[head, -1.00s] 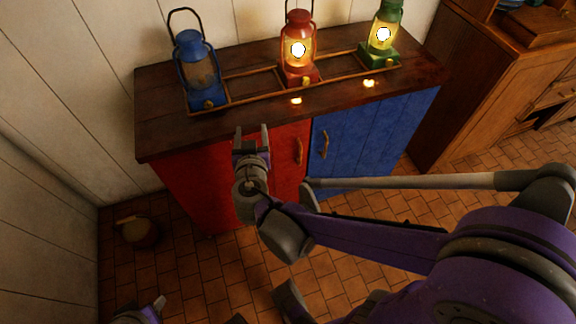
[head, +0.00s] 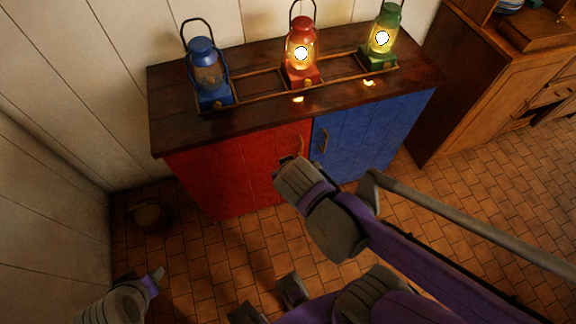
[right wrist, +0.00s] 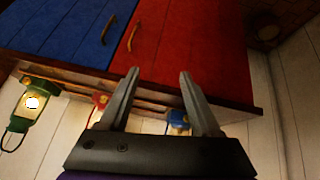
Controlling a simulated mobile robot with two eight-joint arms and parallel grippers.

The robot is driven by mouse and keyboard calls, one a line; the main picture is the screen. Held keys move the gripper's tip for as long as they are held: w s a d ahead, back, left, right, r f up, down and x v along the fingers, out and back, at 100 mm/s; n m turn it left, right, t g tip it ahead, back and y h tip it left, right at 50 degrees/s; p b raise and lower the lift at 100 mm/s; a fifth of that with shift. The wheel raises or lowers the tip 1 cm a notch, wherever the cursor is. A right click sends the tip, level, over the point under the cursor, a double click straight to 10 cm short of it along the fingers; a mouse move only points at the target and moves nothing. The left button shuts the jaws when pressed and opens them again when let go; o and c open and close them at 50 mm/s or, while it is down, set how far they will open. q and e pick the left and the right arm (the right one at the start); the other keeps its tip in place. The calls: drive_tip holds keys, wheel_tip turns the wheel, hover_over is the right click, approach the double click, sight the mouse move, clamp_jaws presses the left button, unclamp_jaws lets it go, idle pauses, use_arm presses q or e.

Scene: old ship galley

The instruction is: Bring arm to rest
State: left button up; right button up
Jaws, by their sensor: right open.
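My right arm reaches in from the right of the head view. Its gripper (head: 289,160) is in front of the cabinet doors, below the countertop edge, and is mostly hidden by its own wrist. In the right wrist view the gripper (right wrist: 158,76) is open, with nothing between its two fingers. My left gripper (head: 157,276) shows at the lower left, low over the floor; its finger gap cannot be made out. The blue lantern (head: 206,72) looks unlit. The red lantern (head: 301,52) and the green lantern (head: 382,38) glow. All three stand on the cabinet top.
The cabinet has a red door (head: 235,165) and a blue door (head: 365,135), both shut. A wooden rack (head: 262,94) runs between the lanterns. A wooden cupboard (head: 475,85) stands at right. A dim round object (head: 150,215) lies on the floor at left. Tiled floor (head: 460,205) is open at right.

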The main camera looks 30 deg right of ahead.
drive_tip(key=shift+s+a, duration=0.2)
drive_tip(key=shift+r, duration=0.1)
idle(0.4)
drive_tip(key=s+a+r+n+y+p, duration=0.1)
drive_tip(key=a, duration=0.1)
drive_tip(key=s+a+r+n+y+p, duration=0.1)
drive_tip(key=s, duration=0.1)
drive_tip(key=shift+s+a+r+g+y+p, duration=0.1)
drive_tip(key=shift+s+a+g+y+p, duration=0.05)
drive_tip(key=shift+a+g+y+p, duration=0.25)
idle(0.6)
